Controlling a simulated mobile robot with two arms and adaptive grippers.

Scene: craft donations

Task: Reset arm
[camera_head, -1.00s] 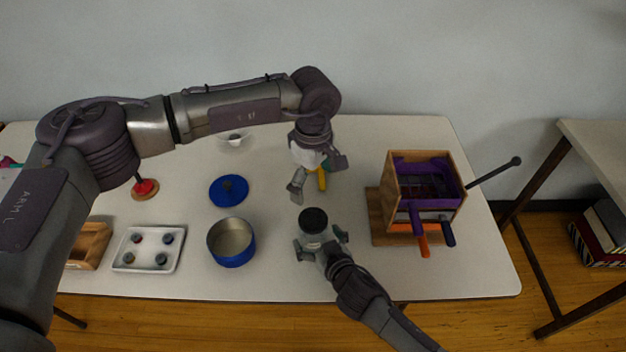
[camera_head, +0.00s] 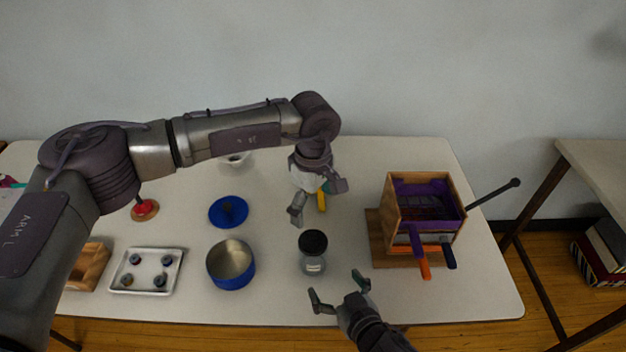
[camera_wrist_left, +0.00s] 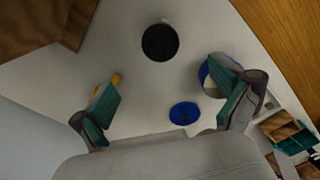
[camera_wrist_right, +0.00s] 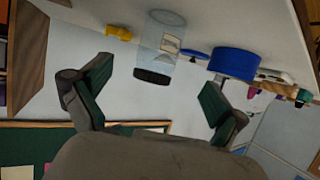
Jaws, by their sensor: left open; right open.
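My left gripper (camera_head: 318,198) is open and empty above the middle of the table, behind a clear jar with a black lid (camera_head: 313,250). Its two fingers also show in the left wrist view (camera_wrist_left: 165,108), with the jar's black lid (camera_wrist_left: 160,42) between and beyond them. My right gripper (camera_head: 340,292) is open and empty at the table's front edge, in front of the jar and apart from it. In the right wrist view the jar (camera_wrist_right: 160,45) stands beyond the open fingers (camera_wrist_right: 152,90).
A wooden box with purple parts and a long lever (camera_head: 425,205) stands at the right. A yellow object (camera_head: 321,201) lies near my left gripper.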

